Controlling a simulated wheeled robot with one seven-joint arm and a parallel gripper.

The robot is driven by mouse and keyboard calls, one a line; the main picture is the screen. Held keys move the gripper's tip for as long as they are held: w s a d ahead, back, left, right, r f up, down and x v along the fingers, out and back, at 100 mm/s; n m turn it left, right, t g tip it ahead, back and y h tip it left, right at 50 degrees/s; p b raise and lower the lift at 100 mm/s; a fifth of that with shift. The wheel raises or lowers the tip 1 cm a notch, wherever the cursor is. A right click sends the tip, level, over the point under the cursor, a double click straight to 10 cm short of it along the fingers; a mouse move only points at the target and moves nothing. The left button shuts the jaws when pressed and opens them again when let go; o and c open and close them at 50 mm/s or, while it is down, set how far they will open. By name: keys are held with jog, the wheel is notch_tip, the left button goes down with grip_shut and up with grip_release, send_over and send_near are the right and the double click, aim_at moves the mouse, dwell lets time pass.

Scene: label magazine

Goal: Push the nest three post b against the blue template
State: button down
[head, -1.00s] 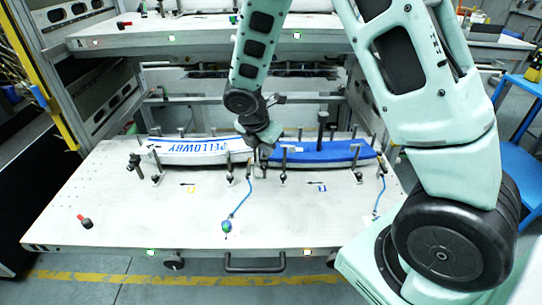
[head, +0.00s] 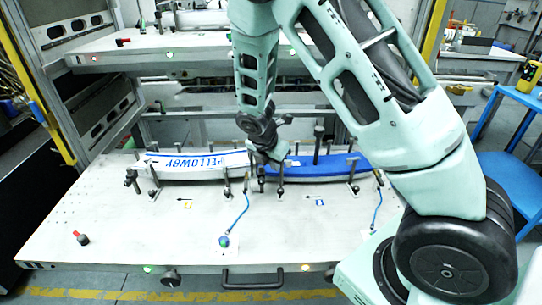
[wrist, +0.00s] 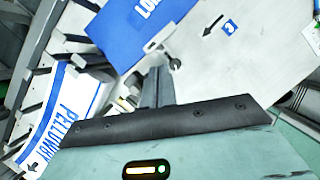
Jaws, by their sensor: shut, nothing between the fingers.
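The blue template (head: 330,167) lies along the right half of the tray top, beside a marker reading 3 (head: 319,202). In the wrist view the blue template (wrist: 140,30) is at upper left. A dark post (head: 281,188) stands at its front left edge; in the wrist view a post with a round end (wrist: 175,64) and a bracket is beside the blue edge. I cannot read which post is b. My gripper (head: 271,165) is shut and empty, pointing down at the template's left end, close to that post. My arm hides part of this end. Contact is not clear.
A white template marked PELLOWBY (head: 205,162) lies to the left, with several posts around it. A tall post (head: 318,145) rises behind the blue template. The front surface is mostly clear.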

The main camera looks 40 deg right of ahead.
aim_at(280, 173)
jog(key=shift+x, duration=1.85)
jog(key=shift+w+d+r+p, duration=0.15)
jog(key=shift+d+p, duration=0.25)
jog(key=shift+w+d, duration=0.1)
jog(key=shift+d, duration=0.05)
